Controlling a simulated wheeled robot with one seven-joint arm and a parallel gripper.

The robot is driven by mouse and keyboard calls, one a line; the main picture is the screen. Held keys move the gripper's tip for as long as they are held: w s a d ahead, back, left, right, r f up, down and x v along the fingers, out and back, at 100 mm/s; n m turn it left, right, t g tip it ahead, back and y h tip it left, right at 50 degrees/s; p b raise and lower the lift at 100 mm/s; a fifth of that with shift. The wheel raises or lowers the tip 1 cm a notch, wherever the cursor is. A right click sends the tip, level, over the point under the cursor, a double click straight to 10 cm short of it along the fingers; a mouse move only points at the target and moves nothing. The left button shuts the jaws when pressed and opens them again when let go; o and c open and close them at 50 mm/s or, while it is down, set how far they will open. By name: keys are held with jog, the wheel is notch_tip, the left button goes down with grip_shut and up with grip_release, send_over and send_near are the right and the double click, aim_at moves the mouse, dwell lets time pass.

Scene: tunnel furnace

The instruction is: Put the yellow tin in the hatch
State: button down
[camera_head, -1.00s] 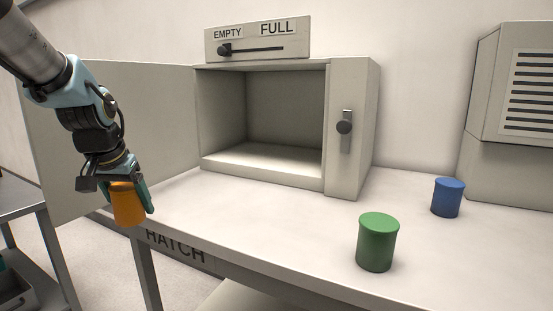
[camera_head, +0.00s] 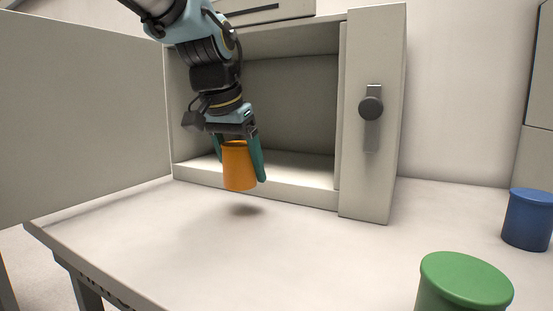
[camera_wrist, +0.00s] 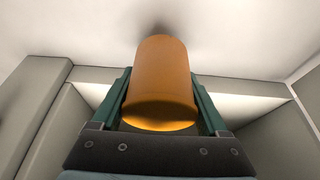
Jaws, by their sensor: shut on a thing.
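The yellow tin (camera_head: 238,168), orange-yellow in the picture, is held between the two green fingers of my gripper (camera_head: 241,160). It hangs upright or nearly so above the table, in front of the hatch opening, with its shadow on the table below. The hatch (camera_head: 295,165) is a pale box with its door (camera_head: 80,115) swung open to the left. Its inside looks empty where I can see it; my arm hides part of the left side. In the wrist view the tin (camera_wrist: 160,85) fills the space between the fingers.
A green tin (camera_head: 465,280) stands at the front right of the table (camera_head: 300,250) and a blue tin (camera_head: 528,220) at the right edge of view. The hatch has a raised front sill and a right post with a dark latch (camera_head: 371,108). The table in front is clear.

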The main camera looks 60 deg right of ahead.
jog(key=p, duration=0.2)
send_near(281, 169)
jog(key=x, duration=0.5)
jog(key=shift+d, duration=0.3)
jog(key=shift+a+f, duration=0.1)
jog(key=shift+f, duration=0.25)
jog(key=shift+f, duration=0.1)
grip_release()
jog(key=shift+a+r, duration=0.1)
jog(key=shift+r, duration=0.25)
jog(key=a+b, duration=0.1)
jog(key=a, duration=0.5)
jog(key=a+b, duration=0.1)
jog(key=a, duration=0.5)
jog(key=shift+a+r, duration=0.2)
jog(key=shift+r, duration=0.05)
